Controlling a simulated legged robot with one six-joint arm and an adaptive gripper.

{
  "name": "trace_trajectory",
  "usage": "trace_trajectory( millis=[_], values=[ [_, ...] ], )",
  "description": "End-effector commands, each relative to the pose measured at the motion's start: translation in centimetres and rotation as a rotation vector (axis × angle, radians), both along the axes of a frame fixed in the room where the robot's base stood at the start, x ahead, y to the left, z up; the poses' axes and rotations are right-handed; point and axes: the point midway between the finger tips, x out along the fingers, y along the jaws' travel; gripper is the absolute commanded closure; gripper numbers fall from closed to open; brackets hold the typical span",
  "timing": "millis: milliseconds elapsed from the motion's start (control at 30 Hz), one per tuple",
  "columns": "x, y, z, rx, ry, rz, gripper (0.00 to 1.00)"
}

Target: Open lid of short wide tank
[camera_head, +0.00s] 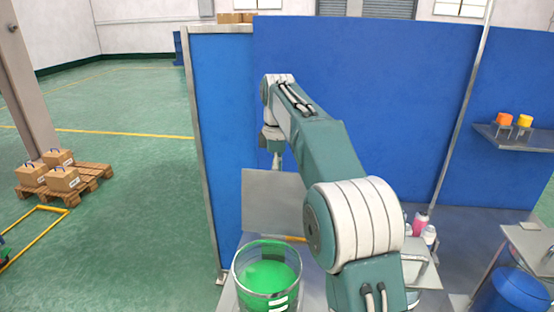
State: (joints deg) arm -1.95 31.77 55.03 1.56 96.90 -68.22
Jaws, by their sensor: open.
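A clear, round, short wide tank (251,292) stands at the bottom centre, with bright green contents showing through its wall. I cannot make out a separate lid on it. My gripper (277,161) hangs from the end of my arm, above and behind the tank and well apart from it. It is small in the picture and partly hidden by my arm. Its fingers point down, open, and nothing shows between them. A flat grey panel (268,205) stands upright behind the tank, just below my gripper.
Blue partition walls (390,90) close off the back. Small pink and white bottles (420,226) stand right of my arm. A shelf (524,140) holds orange and yellow items. A blue drum (510,297) stands at lower right. Boxes on a pallet (92,178) are far left; the green floor there is mostly clear.

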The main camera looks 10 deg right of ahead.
Motion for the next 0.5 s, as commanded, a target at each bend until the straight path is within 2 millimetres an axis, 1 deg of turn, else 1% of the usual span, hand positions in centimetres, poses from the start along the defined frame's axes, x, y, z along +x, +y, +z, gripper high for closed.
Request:
trace_trajectory(
  millis=[33,233,500],
  values=[
    [0.1,0.0,0.8,0.000,-0.002,0.000,0.49],
    [0.4,-0.1,3.3,-0.001,-0.002,-0.001,0.49],
    [0.6,-0.1,5.2,-0.001,-0.001,-0.001,0.49]
  ],
)
